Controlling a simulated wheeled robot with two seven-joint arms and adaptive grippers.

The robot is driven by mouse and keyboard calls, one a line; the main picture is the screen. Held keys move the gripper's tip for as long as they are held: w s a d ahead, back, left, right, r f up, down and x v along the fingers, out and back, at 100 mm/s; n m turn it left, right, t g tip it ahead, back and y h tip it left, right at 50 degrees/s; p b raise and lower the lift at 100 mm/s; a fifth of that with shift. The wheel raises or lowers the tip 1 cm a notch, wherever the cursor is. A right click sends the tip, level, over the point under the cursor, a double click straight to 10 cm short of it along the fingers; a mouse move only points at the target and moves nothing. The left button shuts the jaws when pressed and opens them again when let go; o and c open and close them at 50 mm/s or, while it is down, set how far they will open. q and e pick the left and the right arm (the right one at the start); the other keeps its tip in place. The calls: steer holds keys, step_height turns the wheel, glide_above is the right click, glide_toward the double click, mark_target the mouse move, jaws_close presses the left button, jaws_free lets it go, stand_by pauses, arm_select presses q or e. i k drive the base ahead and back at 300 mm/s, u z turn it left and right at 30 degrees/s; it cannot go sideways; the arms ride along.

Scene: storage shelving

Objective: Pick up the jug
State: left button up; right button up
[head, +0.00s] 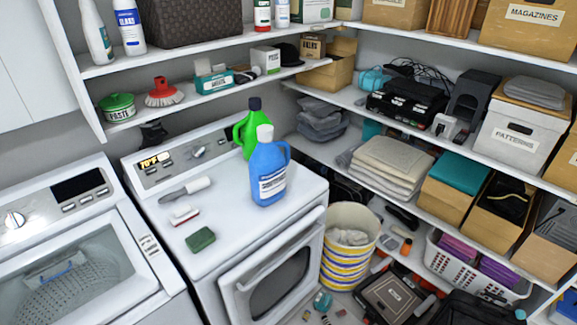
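A blue jug (268,172) with a pale cap, a side handle and a white label stands upright on top of the white dryer (235,224). A green jug (243,133) with a dark cap stands just behind it, partly hidden by the blue one. Neither of my grippers shows in the head view.
A brush (186,191), a red-and-white brush (184,214) and a green sponge (201,239) lie on the dryer, left of the jugs. Loaded shelves (188,104) run behind and right. A striped basket (347,261) stands right of the dryer.

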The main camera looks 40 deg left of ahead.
mark_target(268, 164)
steer(key=u, duration=0.35)
steer(key=i, duration=0.9)
steer(key=u, duration=0.6)
